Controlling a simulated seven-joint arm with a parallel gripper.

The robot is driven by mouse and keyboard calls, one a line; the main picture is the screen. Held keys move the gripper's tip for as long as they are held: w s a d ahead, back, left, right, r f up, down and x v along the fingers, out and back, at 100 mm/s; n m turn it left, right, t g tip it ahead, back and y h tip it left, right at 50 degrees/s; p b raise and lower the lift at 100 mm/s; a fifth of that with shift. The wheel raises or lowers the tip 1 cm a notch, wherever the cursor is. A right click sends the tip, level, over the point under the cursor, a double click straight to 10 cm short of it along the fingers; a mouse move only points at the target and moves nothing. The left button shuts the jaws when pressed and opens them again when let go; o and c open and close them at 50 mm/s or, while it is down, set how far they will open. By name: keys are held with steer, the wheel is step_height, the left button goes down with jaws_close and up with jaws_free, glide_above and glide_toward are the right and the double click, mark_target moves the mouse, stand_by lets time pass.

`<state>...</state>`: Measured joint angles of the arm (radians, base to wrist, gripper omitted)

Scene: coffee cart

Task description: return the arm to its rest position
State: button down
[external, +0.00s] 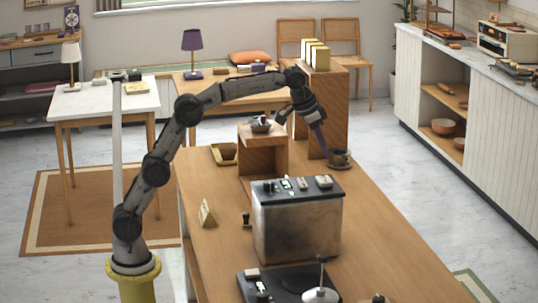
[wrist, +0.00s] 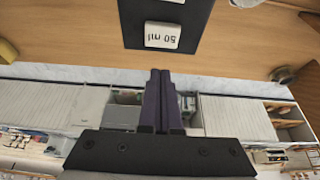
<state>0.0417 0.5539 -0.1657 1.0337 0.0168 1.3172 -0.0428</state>
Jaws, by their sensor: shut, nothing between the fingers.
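My arm is raised and bent over the wooden cart (external: 215,270) in the external view. My gripper (external: 323,152) points down and to the right, with its purple fingers together and nothing between them. Its tips appear close to a dark cup on a saucer (external: 340,160); I cannot tell the exact gap. In the wrist view the shut fingers of my gripper (wrist: 160,75) reach toward a dark panel with a white "50 ml" label (wrist: 163,36).
A boxy coffee machine (external: 297,225) with buttons on top stands on the cart. A wooden stand (external: 262,160) and a taller wooden block (external: 328,105) with yellow-and-white boxes are behind it. A small folded card (external: 207,213) and a dark tamper-like item (external: 246,219) stand left of the machine.

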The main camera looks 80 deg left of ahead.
steer(key=s+a+r+t, duration=0.1)
steer(key=s+r, duration=0.8)
steer(key=s, duration=1.3)
steer(key=s+a+f, duration=0.1)
steer(key=s+f, duration=1.7)
steer(key=f, duration=0.2)
steer(key=shift+f, duration=0.2)
